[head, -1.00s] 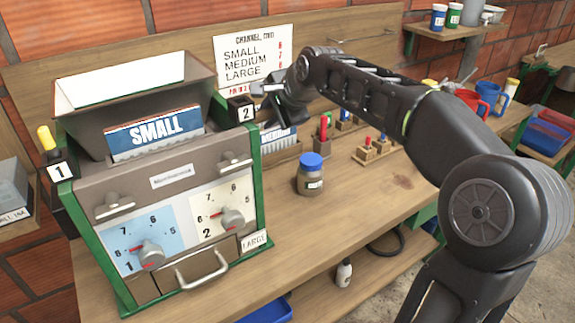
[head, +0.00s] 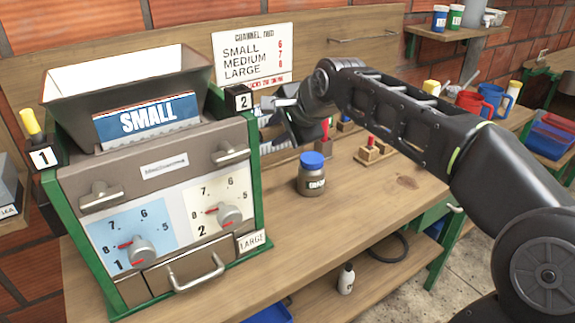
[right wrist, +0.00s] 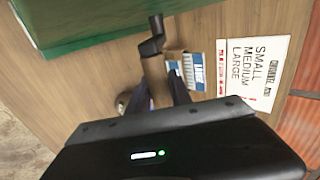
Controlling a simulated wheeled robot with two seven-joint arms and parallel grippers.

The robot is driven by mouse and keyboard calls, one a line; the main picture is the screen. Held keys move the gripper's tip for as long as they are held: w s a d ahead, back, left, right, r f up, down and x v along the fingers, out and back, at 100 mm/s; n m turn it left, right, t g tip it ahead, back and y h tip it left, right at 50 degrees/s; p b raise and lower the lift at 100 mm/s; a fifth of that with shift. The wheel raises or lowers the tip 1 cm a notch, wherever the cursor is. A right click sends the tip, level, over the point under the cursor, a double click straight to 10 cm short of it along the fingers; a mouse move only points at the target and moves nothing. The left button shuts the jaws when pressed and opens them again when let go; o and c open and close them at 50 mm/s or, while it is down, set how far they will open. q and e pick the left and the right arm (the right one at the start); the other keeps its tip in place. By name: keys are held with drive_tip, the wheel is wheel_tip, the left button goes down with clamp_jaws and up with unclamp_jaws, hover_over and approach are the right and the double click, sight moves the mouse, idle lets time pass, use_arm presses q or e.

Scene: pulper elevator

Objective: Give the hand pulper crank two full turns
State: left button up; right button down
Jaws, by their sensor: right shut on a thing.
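The hand pulper (head: 262,190) is a grey machine in a green frame at the left of the head view, with a hopper on top and two numbered dials on its front. Its crank shows in the right wrist view as a dark bent arm (right wrist: 152,38) with a light brown grip (right wrist: 155,78). My right gripper (head: 272,106) is at the pulper's far right side, and it also shows in the right wrist view (right wrist: 160,92), shut around the grip. In the head view the crank is mostly hidden behind the gripper and the block marked 2. My left gripper is not in view.
A blue-lidded jar (head: 312,180) stands on the bench (head: 375,205) right of the pulper. A channel sign (head: 253,58) leans at the back. Small wooden blocks with coloured pegs (head: 371,148) and red and blue mugs (head: 482,101) stand farther right.

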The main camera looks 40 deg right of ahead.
drive_tip(key=shift+a+r, duration=0.15)
drive_tip(key=shift+a, duration=0.1)
drive_tip(key=f+b, duration=0.1)
drive_tip(key=s+f+b, duration=0.1)
drive_tip(key=f+b, duration=0.1)
drive_tip(key=shift+s+d+f, duration=0.2)
drive_tip(key=shift+s+f, duration=0.1)
